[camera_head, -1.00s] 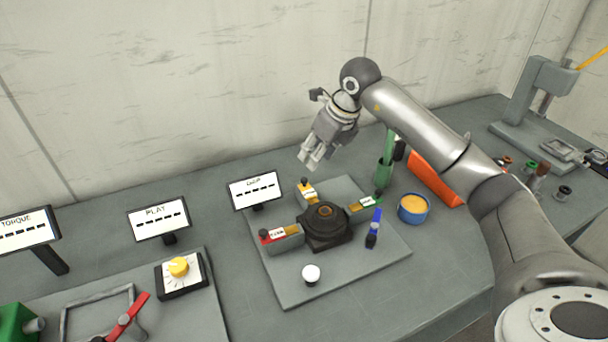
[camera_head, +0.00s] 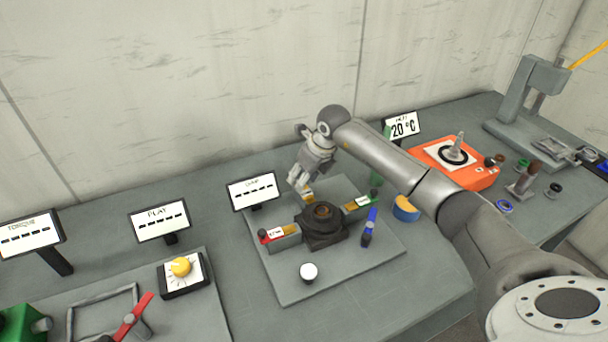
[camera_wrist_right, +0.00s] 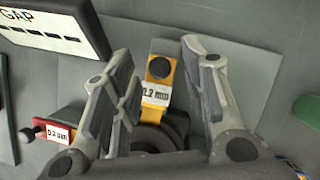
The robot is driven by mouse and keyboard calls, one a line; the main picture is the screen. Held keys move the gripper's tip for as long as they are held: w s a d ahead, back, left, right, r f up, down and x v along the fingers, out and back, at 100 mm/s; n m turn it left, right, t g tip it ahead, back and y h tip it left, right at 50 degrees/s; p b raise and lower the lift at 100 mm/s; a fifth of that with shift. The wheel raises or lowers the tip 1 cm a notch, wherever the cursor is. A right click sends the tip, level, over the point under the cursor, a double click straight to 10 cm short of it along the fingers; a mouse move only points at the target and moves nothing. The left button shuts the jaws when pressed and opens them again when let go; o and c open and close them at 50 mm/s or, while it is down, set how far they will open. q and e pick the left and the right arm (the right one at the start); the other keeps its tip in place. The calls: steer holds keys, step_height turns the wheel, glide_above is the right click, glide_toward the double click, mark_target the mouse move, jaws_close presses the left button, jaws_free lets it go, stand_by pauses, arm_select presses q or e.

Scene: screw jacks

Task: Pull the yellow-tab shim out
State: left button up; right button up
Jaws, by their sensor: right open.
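The yellow-tab shim (camera_wrist_right: 158,95) has a black knob and a "0.2 mm" label. In the right wrist view it lies between the spread fingers of my right gripper (camera_wrist_right: 160,85), not gripped. In the head view my right gripper (camera_head: 302,192) is low over the yellow tab (camera_head: 308,196) and hides most of it. The shim's inner end meets the round black jack (camera_head: 323,222) on the grey plate (camera_head: 290,288). My left gripper is not in view.
The GAP display (camera_head: 252,190) stands close to the left of my gripper. A white knob (camera_head: 309,271) is at the plate's front. An orange device (camera_head: 462,172) stands farther right.

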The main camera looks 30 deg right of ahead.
jaws_close()
